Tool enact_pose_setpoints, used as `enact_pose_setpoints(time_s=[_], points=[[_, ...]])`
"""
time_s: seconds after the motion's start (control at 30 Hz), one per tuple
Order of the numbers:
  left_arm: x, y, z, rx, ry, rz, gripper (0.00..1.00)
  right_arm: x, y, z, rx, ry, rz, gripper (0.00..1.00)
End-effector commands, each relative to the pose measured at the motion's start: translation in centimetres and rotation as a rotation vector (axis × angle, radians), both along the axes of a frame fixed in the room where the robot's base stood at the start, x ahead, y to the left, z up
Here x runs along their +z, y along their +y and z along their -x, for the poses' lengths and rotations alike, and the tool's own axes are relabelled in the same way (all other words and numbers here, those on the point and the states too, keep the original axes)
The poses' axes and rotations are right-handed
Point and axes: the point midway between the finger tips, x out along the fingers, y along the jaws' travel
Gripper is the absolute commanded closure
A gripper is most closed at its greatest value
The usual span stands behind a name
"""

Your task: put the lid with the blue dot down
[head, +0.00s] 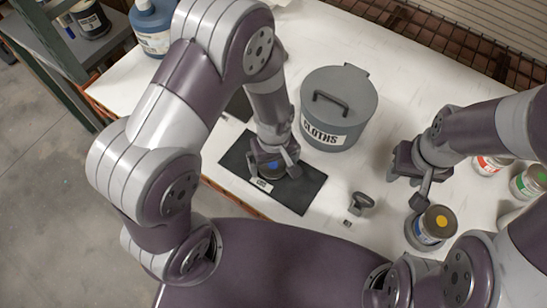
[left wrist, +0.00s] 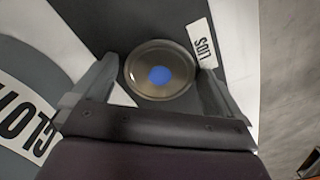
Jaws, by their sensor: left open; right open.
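The lid with the blue dot (left wrist: 146,87) is a round metal lid lying flat on the dark mat (head: 305,190), beside the label that reads LIDS (left wrist: 202,44). In the head view the lid (head: 271,168) is partly hidden by my left gripper. My left gripper (head: 272,172) is open around the lid, with one finger on each side of it; in the left wrist view the fingers (left wrist: 155,88) stand apart from its rim. My right gripper (head: 412,192) is open above the table, just behind a tin with a yellow dot (head: 440,221).
A grey CLOTHS bin (head: 345,95) with a handle stands behind the mat. Red-dot (head: 485,165) and green-dot (head: 530,182) tins stand at the right.

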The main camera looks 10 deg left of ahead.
Motion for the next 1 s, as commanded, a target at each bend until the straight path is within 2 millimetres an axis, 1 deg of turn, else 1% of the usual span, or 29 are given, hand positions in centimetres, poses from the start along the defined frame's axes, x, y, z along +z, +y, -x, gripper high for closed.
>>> enact_pose_setpoints(time_s=[0.03,0.07,0.17,0.3,0.4,0.5,0.57,0.63,0.67,0.8,0.83,0.9,1.0], points=[[0.5,0.0,-0.1,0.0,-0.002,0.001,0.0,0.3,0.0,0.0,0.0,0.0,0.0,0.57],[0.8,0.0,-0.1,0.0,-0.005,0.002,0.0,0.1,0.0,0.0,0.0,0.0,0.0,0.57],[2.9,-0.1,-0.2,0.0,-0.007,0.002,0.0,-0.2,0.0,0.0,0.0,0.0,0.0,0.57],[6.8,-0.1,-0.2,-0.001,-0.009,0.003,0.0,-0.5,0.0,0.0,0.0,0.0,0.0,0.57],[9.2,-0.1,-0.2,-0.001,-0.007,0.002,0.0,-0.6,0.0,0.0,0.0,0.0,0.0,0.57],[11.0,-0.1,-0.2,-0.001,-0.005,0.002,0.0,-0.7,0.0,0.0,0.0,0.0,0.0,0.57],[11.7,-0.1,-0.1,-0.002,-0.004,0.001,0.0,-0.7,0.0,0.0,0.0,0.0,0.0,0.57],[12.3,0.8,0.0,-0.042,-0.01,0.003,0.0,-0.7,0.0,0.0,0.0,0.0,0.0,0.57],[12.5,1.6,0.2,-0.084,-0.019,0.006,0.0,-0.7,0.0,0.0,0.0,0.0,0.0,0.57],[13.1,6.3,1.8,-0.371,-0.078,0.0,0.0,-0.7,0.0,0.0,0.0,0.0,0.0,0.57],[13.1,7.0,2.2,-0.426,-0.089,-0.004,0.0,-0.7,0.0,0.0,0.0,0.0,0.0,0.57],[13.1,8.2,2.9,-0.525,-0.109,-0.017,0.0,-0.7,0.0,0.0,0.0,0.0,0.0,0.57],[13.1,8.8,3.3,-0.587,-0.119,-0.025,0.0,-0.7,0.0,0.0,0.0,0.0,0.0,0.57]])
